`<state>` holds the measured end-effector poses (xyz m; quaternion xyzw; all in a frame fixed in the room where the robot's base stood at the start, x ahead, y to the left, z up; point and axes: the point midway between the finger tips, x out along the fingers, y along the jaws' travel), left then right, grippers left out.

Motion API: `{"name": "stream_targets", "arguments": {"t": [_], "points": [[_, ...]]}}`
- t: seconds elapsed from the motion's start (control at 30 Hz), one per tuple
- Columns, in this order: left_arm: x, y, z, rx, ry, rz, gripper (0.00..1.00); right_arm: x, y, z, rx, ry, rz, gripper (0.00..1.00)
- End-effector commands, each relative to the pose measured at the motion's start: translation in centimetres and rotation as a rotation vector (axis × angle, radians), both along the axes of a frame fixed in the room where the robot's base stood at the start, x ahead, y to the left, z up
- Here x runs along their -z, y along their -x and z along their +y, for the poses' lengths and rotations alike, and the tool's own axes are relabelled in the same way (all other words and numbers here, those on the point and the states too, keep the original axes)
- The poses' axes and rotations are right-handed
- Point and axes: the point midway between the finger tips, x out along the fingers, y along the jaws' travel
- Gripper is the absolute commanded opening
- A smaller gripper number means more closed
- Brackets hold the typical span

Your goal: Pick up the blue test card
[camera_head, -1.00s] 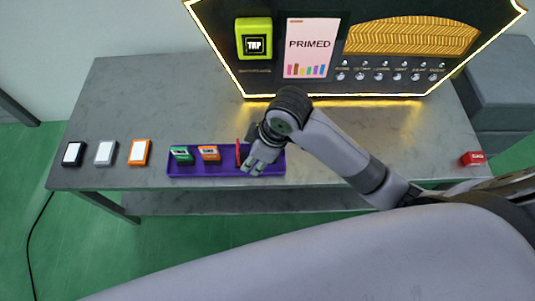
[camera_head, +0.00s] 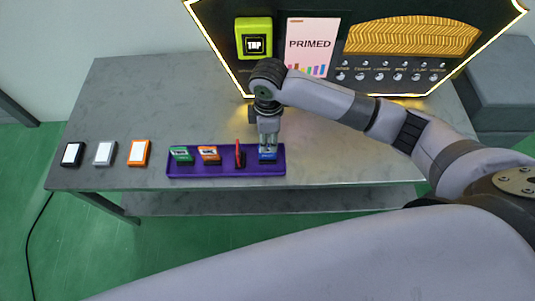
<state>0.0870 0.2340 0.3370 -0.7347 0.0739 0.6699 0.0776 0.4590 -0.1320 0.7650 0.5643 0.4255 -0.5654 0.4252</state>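The blue test card (camera_head: 268,157) stands at the right end of the purple tray (camera_head: 225,173), and only its lower part shows. My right gripper (camera_head: 268,148) points down directly over it, with the fingertips at the card's top. Whether the fingers are closed on the card is too small to tell. A red card (camera_head: 240,153), an orange card (camera_head: 209,154) and a green card (camera_head: 181,154) stand in the same tray to the left. My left gripper is not in view.
The black vending panel (camera_head: 330,80) with a lit edge and a yellow-green tap reader (camera_head: 254,38) stands behind. The table's left middle is clear.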

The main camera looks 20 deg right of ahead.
Motion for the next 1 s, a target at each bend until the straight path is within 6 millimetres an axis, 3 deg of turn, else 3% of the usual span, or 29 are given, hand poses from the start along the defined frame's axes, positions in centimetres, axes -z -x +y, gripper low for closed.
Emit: {"name": "stream_targets", "arguments": {"t": [0.1,0.37,0.7,1.0], "points": [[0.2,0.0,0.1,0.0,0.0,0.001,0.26,2.2,0.1,0.0,0.0,0.0,0.002,0.3],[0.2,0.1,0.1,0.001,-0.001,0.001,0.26,4.0,-0.1,0.0,0.001,0.0,0.0,0.3],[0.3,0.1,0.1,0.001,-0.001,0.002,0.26,8.5,-0.3,0.1,0.001,0.0,0.0,0.3],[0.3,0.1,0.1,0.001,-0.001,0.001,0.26,8.8,-0.3,0.1,-0.001,0.0,-0.002,0.29]]}}
